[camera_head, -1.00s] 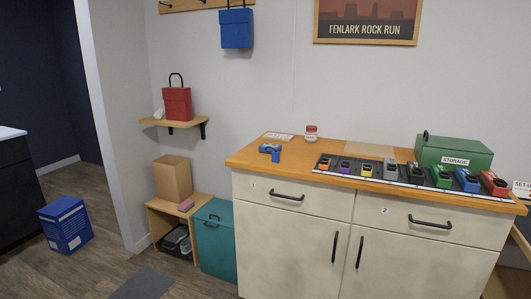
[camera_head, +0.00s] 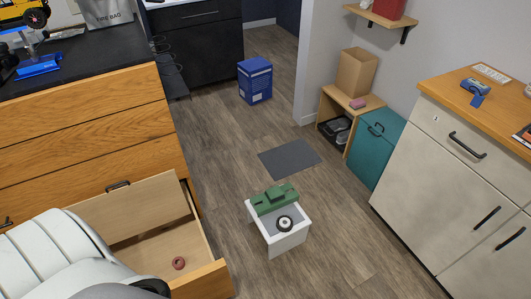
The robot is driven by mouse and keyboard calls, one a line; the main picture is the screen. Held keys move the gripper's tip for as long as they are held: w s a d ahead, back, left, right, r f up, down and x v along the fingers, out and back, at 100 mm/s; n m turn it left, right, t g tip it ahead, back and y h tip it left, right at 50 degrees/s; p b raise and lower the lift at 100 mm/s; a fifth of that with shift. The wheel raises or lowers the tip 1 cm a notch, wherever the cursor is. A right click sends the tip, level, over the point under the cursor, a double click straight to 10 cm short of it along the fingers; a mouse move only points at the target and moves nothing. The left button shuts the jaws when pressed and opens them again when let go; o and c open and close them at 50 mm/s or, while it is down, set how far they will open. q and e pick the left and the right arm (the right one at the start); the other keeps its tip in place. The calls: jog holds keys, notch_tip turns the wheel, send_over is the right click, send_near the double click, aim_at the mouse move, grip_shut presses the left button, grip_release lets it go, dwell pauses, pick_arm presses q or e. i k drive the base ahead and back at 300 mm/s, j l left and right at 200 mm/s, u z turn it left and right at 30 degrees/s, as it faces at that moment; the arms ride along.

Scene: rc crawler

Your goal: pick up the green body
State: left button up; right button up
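A green body (camera_head: 274,199) lies on the back edge of a small white bin or stool (camera_head: 288,243) on the floor, in the lower middle of the head view. It is a long, low shape with a raised middle part. A black wheel with a pale hub (camera_head: 285,223) lies in front of it on the grey top of the white piece. White parts of my own body fill the lower left corner. Neither of my grippers shows in this view.
An open wooden drawer (camera_head: 205,281) juts out at the left, with a small red ring (camera_head: 178,263) in it. A grey mat (camera_head: 290,158) lies behind the white piece. A pale cabinet (camera_head: 440,180) stands at right. Wooden floor lies clear between.

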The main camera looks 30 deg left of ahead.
aim_at(275, 197)
jog(key=u, duration=0.9)
jog(key=i+l+u, duration=0.4)
jog(key=l, duration=0.2)
jog(key=i+l+u, duration=0.2)
jog(key=k+l, duration=0.1)
